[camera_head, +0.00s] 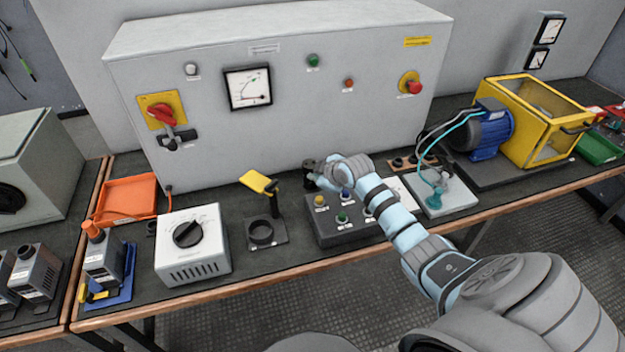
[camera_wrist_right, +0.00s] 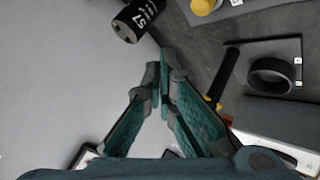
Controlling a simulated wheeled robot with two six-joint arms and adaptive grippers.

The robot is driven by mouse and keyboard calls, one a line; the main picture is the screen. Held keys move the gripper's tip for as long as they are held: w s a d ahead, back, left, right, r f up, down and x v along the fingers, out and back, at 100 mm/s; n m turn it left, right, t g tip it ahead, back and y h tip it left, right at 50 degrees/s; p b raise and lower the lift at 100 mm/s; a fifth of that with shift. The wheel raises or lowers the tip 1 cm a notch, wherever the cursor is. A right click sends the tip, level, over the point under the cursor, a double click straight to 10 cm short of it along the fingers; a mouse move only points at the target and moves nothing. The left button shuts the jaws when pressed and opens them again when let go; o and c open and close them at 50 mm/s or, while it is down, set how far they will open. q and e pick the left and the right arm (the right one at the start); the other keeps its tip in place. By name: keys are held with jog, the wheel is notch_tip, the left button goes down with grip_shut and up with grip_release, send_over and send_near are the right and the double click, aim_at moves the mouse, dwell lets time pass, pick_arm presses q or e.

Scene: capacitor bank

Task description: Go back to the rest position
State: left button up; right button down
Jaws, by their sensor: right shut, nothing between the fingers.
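My right arm reaches in from the lower right in the head view. Its gripper (camera_head: 322,178) is over the bench, close to the cabinet front and behind the grey button box (camera_head: 350,228). In the right wrist view the fingertips of my right gripper (camera_wrist_right: 163,75) are together with nothing between them. A black cylinder with white markings (camera_wrist_right: 138,18) stands beyond the fingertips, apart from them; its dark top also shows in the head view (camera_head: 308,165). My left gripper is not in view.
The grey cabinet (camera_head: 215,120) rises close behind the gripper. A black ring holder (camera_head: 262,233) with a yellow-tagged handle (camera_head: 258,182), a white dial box (camera_head: 192,247) and an orange tray (camera_head: 125,200) lie left. A blue motor (camera_head: 482,130) and yellow cage (camera_head: 540,120) stand right.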

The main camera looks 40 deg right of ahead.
jog(key=shift+g, duration=0.5)
jog(key=s+a+f, duration=0.1)
jog(key=s+a, duration=0.1)
jog(key=s+a+f, duration=0.2)
jog(key=shift+a+f, duration=0.1)
jog(key=shift+f, duration=0.15)
jog(key=s+a+f+m+g, duration=0.15)
jog(key=s+a, duration=0.25)
jog(key=s, duration=0.6)
jog(key=s+a+m+g, duration=0.1)
jog(key=s+a+m, duration=0.3)
jog(key=s, duration=0.6)
jog(key=s+a+m+g, duration=0.15)
jog(key=s+a, duration=0.35)
jog(key=s, duration=0.5)
notch_tip(320, 180, down, 19)
jog(key=s+d+g, duration=0.2)
jog(key=s+f+g, duration=0.1)
jog(key=s+f, duration=1.2)
jog(key=s, duration=0.1)
jog(key=shift+d+f, duration=0.25)
jog(key=shift+d, duration=0.1)
